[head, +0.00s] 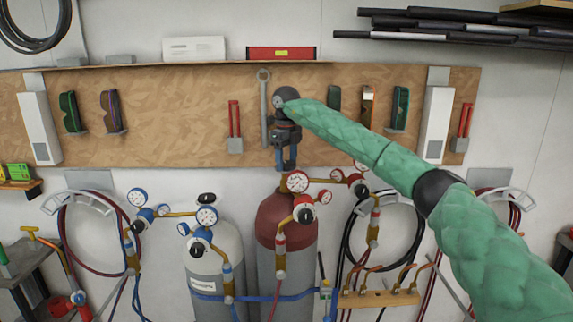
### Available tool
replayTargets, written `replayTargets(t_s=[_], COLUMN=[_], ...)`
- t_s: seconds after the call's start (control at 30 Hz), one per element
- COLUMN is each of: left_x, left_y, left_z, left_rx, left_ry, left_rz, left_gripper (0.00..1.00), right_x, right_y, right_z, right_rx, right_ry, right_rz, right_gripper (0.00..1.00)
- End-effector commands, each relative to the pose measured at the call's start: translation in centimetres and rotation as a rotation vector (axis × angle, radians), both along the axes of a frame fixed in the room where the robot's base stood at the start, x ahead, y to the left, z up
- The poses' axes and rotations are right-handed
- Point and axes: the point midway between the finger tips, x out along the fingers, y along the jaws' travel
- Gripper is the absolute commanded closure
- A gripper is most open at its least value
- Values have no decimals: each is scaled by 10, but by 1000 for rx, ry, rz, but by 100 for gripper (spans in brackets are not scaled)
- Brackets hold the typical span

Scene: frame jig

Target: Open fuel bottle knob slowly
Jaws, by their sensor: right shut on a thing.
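My left gripper is not in view.
A grey-white bottle (215,250) with blue-rimmed gauges (207,216) stands close on the left. A second red-rimmed gauge (304,214) and hoses crowd the valve. A wooden tool board (190,145) is behind. A torch rack (380,299) is at lower right.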

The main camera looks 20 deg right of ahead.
Motion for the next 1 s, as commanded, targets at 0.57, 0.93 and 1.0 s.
replayTargets(t_s=[0.57, 0.93, 1.0], left_x=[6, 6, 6], left_y=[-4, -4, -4], left_z=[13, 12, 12], left_rx=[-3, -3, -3], left_ry=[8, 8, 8], left_rz=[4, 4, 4], left_gripper=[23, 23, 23], right_x=[0, 0, 0], right_y=[-1, 0, 0], right_z=[2, 1, 1], right_rx=[0, 0, 0], right_ry=[-2, -2, -1], right_rz=[94, 93, 94], right_gripper=[67, 23, 23])
